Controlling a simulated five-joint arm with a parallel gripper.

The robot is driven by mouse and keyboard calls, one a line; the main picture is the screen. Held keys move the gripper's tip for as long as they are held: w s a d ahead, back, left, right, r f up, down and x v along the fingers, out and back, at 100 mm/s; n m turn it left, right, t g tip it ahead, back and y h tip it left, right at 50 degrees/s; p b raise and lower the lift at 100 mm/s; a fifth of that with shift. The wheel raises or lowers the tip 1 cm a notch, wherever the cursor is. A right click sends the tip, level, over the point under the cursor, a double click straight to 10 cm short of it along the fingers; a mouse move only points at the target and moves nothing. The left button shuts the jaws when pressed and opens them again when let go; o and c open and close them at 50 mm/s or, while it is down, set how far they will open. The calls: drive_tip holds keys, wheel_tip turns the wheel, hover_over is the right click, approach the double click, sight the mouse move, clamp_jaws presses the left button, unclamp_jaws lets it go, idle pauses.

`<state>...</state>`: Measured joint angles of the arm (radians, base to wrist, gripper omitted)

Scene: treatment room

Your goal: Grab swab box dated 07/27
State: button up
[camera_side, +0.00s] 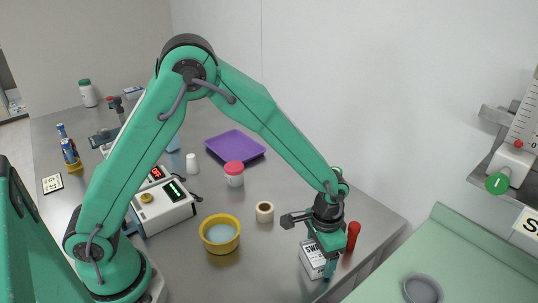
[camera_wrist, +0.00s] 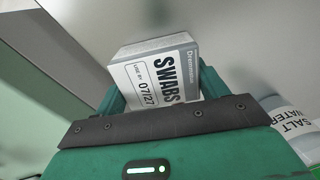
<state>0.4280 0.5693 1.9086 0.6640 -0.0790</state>
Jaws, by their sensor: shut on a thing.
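The swab box (camera_wrist: 155,75) is a white and grey carton printed "SWABS" and "USE BY 07/27" in the wrist view. It sits between the two green fingers of my gripper (camera_wrist: 160,90), which is shut on it. In the side view the box (camera_side: 312,260) shows below my gripper (camera_side: 322,252) near the right edge of the metal table. My gripper hides part of it there. I cannot tell whether the box touches the table.
A tape roll (camera_side: 264,212) and a yellow bowl (camera_side: 220,234) stand left. A green-topped surface (camera_side: 450,250) lies right.

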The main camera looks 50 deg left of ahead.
drive_tip(key=shift+r, duration=0.15)
drive_tip(key=shift+r, duration=0.55)
drive_tip(key=r, duration=0.3)
drive_tip(key=shift+s+d+r, duration=0.1)
drive_tip(key=shift+s+d, duration=0.15)
drive_tip(key=shift+s, duration=0.05)
drive_tip(key=s+d+r, duration=0.6)
drive_tip(key=s, duration=0.3)
drive_tip(key=shift+r, duration=0.2)
